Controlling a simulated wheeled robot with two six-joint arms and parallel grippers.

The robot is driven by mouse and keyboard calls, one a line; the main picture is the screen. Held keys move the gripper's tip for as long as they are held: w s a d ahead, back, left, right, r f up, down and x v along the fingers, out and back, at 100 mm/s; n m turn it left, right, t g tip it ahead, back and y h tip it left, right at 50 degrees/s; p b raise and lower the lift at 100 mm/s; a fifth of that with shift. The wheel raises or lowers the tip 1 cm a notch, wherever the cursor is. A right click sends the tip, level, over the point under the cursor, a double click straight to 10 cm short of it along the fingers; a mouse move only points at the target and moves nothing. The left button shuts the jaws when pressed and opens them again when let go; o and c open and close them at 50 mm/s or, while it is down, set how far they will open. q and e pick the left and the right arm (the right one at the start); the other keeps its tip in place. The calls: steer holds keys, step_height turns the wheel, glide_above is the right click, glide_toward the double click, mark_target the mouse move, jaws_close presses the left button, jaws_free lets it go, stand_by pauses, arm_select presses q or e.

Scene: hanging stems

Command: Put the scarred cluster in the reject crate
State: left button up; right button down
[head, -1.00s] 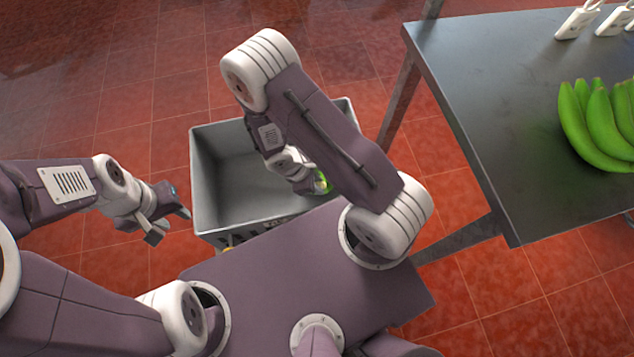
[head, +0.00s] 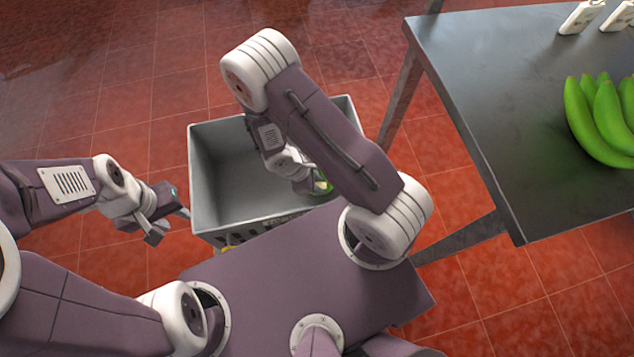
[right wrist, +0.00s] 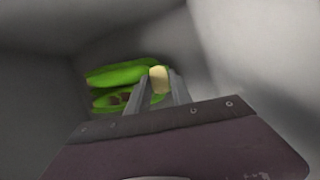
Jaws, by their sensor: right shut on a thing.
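A green banana cluster shows in the right wrist view (right wrist: 118,75), with a dark brown mark on its lower fruit. Its pale crown is between the fingers of my right gripper (right wrist: 156,92), which is shut on it. In the head view only a bit of this cluster (head: 324,186) shows beside my right wrist, inside the grey crate (head: 203,185). Grey walls surround it in the wrist view; whether it touches the floor I cannot tell. My left gripper (head: 170,226) is open and empty, just left of the crate.
A dark metal table (head: 490,110) stands at the right, with another green banana cluster (head: 604,120) and white tags (head: 580,18) on it. The crate's left part is empty. My right arm hides much of its right side.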

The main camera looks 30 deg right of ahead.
steer(key=c, duration=1.1)
jaws_free()
steer(key=shift+o, duration=0.2)
steer(key=s+p+v, duration=0.1)
steer(key=p+v, duration=0.5)
steer(key=v, duration=0.3)
steer(key=shift+w, duration=0.45)
step_height(320, 180, up, 17)
steer(key=p, duration=1.5)
steer(key=shift+r, duration=0.1)
